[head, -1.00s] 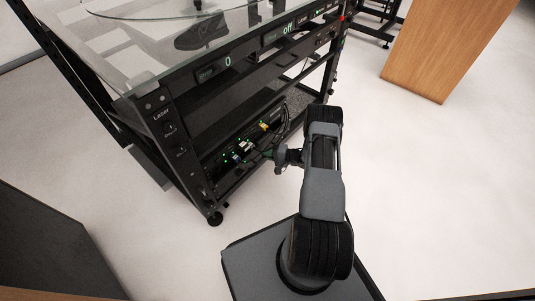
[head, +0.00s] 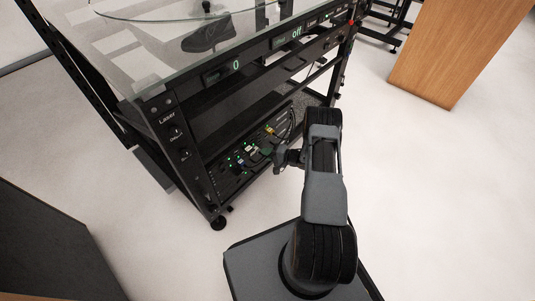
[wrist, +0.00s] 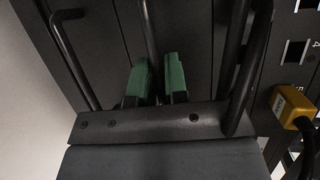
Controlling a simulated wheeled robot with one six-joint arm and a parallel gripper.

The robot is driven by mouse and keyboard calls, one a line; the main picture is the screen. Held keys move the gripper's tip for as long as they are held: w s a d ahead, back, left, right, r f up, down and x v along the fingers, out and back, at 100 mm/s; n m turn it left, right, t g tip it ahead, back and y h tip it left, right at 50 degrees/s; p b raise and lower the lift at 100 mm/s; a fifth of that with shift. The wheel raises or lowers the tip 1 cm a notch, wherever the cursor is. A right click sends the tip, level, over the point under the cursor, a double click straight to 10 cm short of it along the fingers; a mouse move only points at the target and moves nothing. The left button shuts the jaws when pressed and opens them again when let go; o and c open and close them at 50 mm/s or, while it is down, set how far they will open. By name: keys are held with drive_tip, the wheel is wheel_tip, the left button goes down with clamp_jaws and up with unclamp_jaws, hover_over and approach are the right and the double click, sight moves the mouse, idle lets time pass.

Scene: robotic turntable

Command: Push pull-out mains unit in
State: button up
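The pull-out mains unit (head: 240,160) is a dark panel with green lights, sockets and plugged cables, low in the front of the turntable rack. Its dark panel and several black bar handles (wrist: 70,60) fill much of the wrist view. My gripper (head: 278,156) is at the unit's right part in the head view, close to the cables. In the wrist view, my gripper's green fingertips (wrist: 158,75) stand apart, with a dark bar running between them. A grey crosspiece hides the lower fingers. I cannot tell whether the fingers touch the unit.
A yellow plug (wrist: 292,106) with a black cable sits right of the fingers, near numbered sockets. Above the unit are the rack's displays (head: 236,66) and the glass top (head: 140,62). A wooden block (head: 455,50) stands at the back right. The floor on the right is clear.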

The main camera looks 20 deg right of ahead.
drive_tip(key=shift+w+r, duration=0.1)
drive_tip(key=shift+r, duration=0.1)
drive_tip(key=p+v, duration=0.3)
drive_tip(key=v, duration=1.1)
drive_tip(key=shift+f+p, duration=0.2)
drive_tip(key=shift+p, duration=0.1)
drive_tip(key=shift+a, duration=0.1)
